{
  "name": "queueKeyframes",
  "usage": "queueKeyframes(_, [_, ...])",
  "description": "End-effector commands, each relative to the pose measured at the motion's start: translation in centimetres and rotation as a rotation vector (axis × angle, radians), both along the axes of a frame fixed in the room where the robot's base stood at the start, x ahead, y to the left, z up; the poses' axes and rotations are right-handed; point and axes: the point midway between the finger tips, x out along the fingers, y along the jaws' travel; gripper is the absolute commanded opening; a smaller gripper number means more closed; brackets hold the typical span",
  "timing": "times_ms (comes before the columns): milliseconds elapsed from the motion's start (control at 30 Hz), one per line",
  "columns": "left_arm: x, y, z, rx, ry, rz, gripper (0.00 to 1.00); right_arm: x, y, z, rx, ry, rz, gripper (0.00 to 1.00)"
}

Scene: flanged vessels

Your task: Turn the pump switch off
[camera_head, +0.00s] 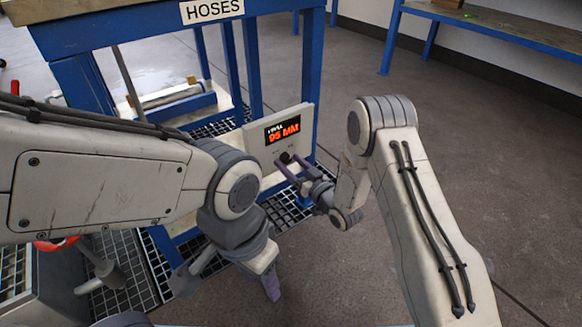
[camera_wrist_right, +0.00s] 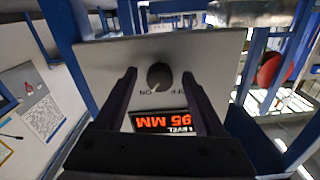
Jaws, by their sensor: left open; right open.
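The pump switch is a round dark knob (camera_wrist_right: 158,75) on a pale control panel (camera_head: 254,146); in the head view it is a small dark spot (camera_head: 284,157) below the display. In the right wrist view the panel appears upside down, and a pale mark on the knob points toward the letters ON. Other lettering is partly hidden by a finger. My right gripper (camera_head: 287,164) is open, its fingers on either side of the knob; whether they touch it I cannot tell. My left gripper (camera_head: 228,284) is open, empty, pointing down in front of the bench.
The orange display (camera_head: 283,131) reads 95 MM. The panel is on a blue-framed bench with a HOSES sign (camera_head: 212,10). Black grating (camera_head: 147,262) lies below. A grey box with a valve (camera_head: 104,270) stands at lower left. Open floor lies to the right.

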Motion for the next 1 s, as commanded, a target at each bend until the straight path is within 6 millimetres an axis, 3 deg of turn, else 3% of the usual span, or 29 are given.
queueKeyframes(200, [0.0,0.0,0.0,0.000,0.000,0.000,0.50,0.0,0.0,0.1,0.000,0.000,0.000,0.72])
queueKeyframes(267, [0.0,0.0,0.0,0.000,0.000,0.000,0.50,0.0,0.0,0.1,0.000,0.000,0.000,0.53])
queueKeyframes(400, [0.0,0.0,0.0,0.000,0.000,0.000,0.50,0.0,0.0,0.0,0.000,0.000,0.000,0.00])
queueKeyframes(767, [0.0,0.0,0.3,0.000,0.000,0.000,0.50,0.0,0.0,0.1,-0.034,-0.025,0.000,0.00])
queueKeyframes(1000, [0.0,0.0,1.1,0.000,0.000,0.000,0.50,0.0,-0.1,0.1,-0.149,-0.107,0.000,0.00])
